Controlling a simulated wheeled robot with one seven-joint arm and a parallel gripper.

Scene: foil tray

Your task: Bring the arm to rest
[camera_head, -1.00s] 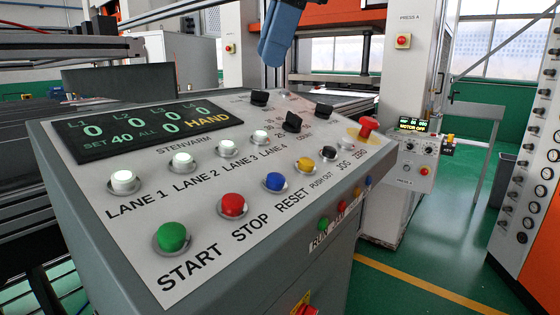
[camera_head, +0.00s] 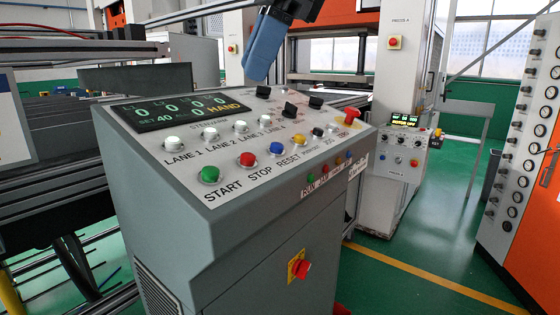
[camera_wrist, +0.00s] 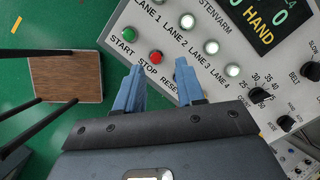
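My gripper (camera_head: 258,68) hangs at the top of the head view, above the far edge of the grey control console (camera_head: 200,235). In the wrist view its two blue fingers (camera_wrist: 160,66) are apart, with only the console's panel showing between and beyond them. The fingers hold nothing. The panel carries a green START button (camera_head: 210,174), a red STOP button (camera_head: 247,159) and a blue RESET button (camera_head: 277,148). Its dark display (camera_head: 180,110) shows zeros and HAND. I see no contact between the gripper and the panel.
A red mushroom button (camera_head: 302,269) sticks out from the console's front. A press control box (camera_head: 405,146) stands behind on the right. An orange cabinet (camera_head: 530,200) with gauges is at the right edge. Green floor with a yellow line (camera_head: 430,283) lies open between.

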